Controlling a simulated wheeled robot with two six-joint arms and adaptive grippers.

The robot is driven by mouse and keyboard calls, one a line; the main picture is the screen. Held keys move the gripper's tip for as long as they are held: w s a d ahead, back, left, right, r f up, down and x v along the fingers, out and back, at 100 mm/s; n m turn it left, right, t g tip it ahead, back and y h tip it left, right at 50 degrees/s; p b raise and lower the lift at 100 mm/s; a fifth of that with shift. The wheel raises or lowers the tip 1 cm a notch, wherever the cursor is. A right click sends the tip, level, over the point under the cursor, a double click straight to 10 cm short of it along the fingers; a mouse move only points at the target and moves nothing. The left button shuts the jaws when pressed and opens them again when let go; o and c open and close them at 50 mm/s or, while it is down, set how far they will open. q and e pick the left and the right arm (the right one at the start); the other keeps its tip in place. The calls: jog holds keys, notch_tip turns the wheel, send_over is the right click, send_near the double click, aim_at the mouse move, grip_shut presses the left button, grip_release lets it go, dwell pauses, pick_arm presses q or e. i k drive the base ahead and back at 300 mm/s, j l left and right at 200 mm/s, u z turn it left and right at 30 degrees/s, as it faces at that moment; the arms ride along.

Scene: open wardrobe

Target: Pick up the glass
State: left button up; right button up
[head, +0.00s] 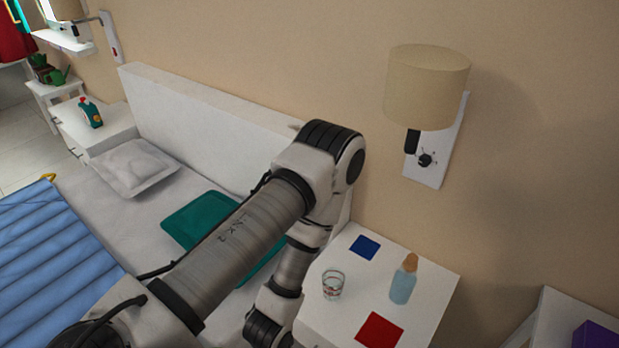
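The glass (332,285) is a small clear tumbler standing upright on the white bedside table (346,317), near the table's left side. One of my arms crosses the middle of the head view and bends down just left of the glass. Its gripper is out of the picture, below the lower edge. My other gripper is not in the picture either. Nothing touches the glass as far as I can see.
On the same table are a light blue bottle (403,281) with a cork-coloured top, a blue square (365,247) and a red square (380,330). A wall lamp (427,90) hangs above. The bed with a green pillow (190,219) lies left.

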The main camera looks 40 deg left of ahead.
aim_at(334, 279)
jog(key=u, duration=0.95)
